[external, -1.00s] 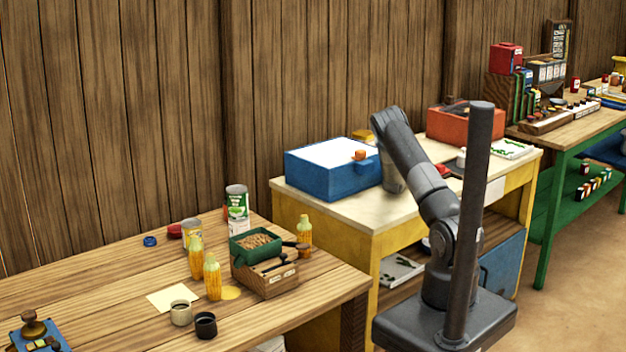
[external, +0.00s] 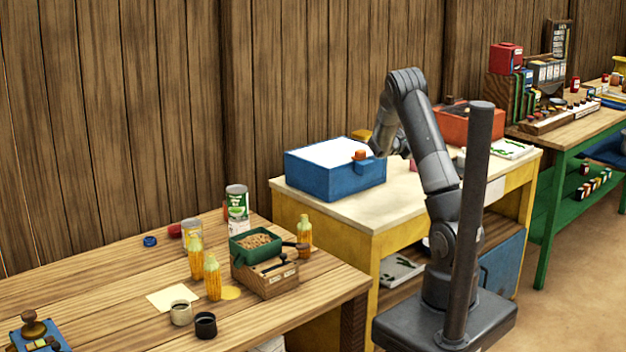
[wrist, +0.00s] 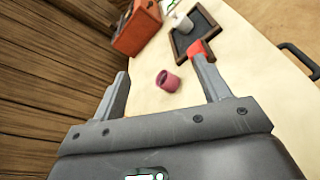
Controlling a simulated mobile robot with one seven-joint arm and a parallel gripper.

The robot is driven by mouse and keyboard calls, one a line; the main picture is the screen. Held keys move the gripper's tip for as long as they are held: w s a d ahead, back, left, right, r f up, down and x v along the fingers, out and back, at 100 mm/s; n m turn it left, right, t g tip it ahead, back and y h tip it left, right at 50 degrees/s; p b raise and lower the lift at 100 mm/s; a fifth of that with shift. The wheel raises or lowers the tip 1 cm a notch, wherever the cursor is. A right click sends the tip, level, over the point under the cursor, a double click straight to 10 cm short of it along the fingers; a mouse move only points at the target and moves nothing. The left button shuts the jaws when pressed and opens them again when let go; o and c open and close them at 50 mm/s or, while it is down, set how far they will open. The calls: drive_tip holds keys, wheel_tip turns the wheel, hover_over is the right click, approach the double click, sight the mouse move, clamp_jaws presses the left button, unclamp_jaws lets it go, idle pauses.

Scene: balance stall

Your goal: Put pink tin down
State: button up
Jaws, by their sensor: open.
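The pink tin (wrist: 168,81) sits on the pale counter top (wrist: 228,50) in the wrist view. It looks tilted there because the view is slanted, and I cannot tell whether it is upright. My gripper (wrist: 162,66) is open, with one finger to each side of the tin in the picture. The tin shows beyond the fingers with bare counter around it, and neither finger seems to touch it. In the external view my arm is bent over the yellow counter (external: 400,205).
A blue box (external: 330,172) with a white top stands left of my arm. An orange-red crate (wrist: 137,28) and a dark tray (wrist: 205,30) lie beyond the tin. A red piece (wrist: 200,48) shows by the right fingertip. A wooden wall (wrist: 45,80) runs along the left.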

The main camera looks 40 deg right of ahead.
drive_tip(key=s+a+r+m+t+y, duration=0.1)
drive_tip(key=s+a+r+m+y, duration=0.2)
drive_tip(key=s+a, duration=0.5)
drive_tip(key=s+a+r+m+t+y, duration=0.1)
drive_tip(key=s+a+r+m+y, duration=0.2)
drive_tip(key=a, duration=1.8)
drive_tip(key=s+a+r+m+t+y, duration=0.2)
drive_tip(key=s+a+m+y, duration=0.4)
drive_tip(key=s+a, duration=0.8)
drive_tip(key=s+r+y, duration=0.1)
drive_tip(key=y, duration=0.2)
drive_tip(key=shift+s+a+y, duration=0.25)
drive_tip(key=shift+y, duration=0.05)
drive_tip(key=shift+o, duration=0.4)
drive_tip(key=shift+s+a, duration=0.2)
drive_tip(key=shift+a, duration=0.1)
